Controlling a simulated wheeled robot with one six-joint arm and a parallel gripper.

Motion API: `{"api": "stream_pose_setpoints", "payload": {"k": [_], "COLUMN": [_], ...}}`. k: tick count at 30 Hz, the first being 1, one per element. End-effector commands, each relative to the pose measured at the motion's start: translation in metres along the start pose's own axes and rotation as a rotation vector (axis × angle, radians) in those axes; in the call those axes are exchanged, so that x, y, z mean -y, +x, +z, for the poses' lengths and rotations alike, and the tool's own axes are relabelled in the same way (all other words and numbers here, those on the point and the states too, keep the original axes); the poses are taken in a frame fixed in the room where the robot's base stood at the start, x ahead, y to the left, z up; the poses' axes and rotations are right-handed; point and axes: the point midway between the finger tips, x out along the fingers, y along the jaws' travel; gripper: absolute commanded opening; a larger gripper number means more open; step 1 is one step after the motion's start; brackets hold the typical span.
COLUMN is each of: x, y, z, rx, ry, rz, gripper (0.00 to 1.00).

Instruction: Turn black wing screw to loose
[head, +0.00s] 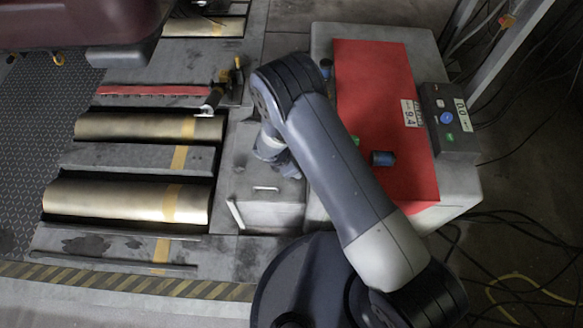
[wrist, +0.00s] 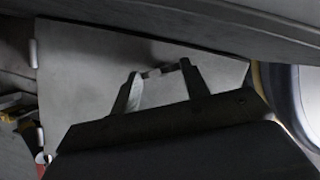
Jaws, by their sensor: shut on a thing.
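In the wrist view my gripper (wrist: 159,74) has its two dark fingers reaching toward a pale grey panel (wrist: 85,75). A small dark piece, which looks like the black wing screw (wrist: 152,73), sits between the fingertips, and the gripper is shut on it. Most of the piece is hidden, so I cannot tell how its wings stand or how far it is turned. In the head view my arm bends down over the grey box beside the rollers. My fingers and the screw cannot be made out there.
The grey box (head: 262,208) has a handle on its side. Brass rollers (head: 130,200) lie to the left. A red-topped cabinet (head: 370,85) with a button box (head: 447,125) and a blue cylinder (head: 382,158) stands right. Cables lie on the floor at right.

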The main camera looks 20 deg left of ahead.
Motion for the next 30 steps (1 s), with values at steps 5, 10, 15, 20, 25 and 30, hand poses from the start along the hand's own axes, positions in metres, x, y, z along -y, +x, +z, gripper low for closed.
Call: {"api": "stream_pose_setpoints", "payload": {"k": [5, 10, 15, 20, 25, 30], "x": [0.0060, 0.0072, 0.0079, 0.0089, 0.0091, 0.0094], "y": [0.0033, 0.0034, 0.0029, 0.0029, 0.0028, 0.0029], "z": [-0.0025, -0.0022, -0.0019, -0.0015, -0.0014, -0.0014], "rx": [-0.001, -0.001, -0.002, -0.002, -0.003, -0.003], "ry": [-0.126, -0.220, -0.279, -0.309, -0.319, -0.319], "rz": [0.044, 0.083, 0.108, 0.119, 0.123, 0.122], "gripper": [0.21, 0.21, 0.21, 0.21, 0.21, 0.21]}}
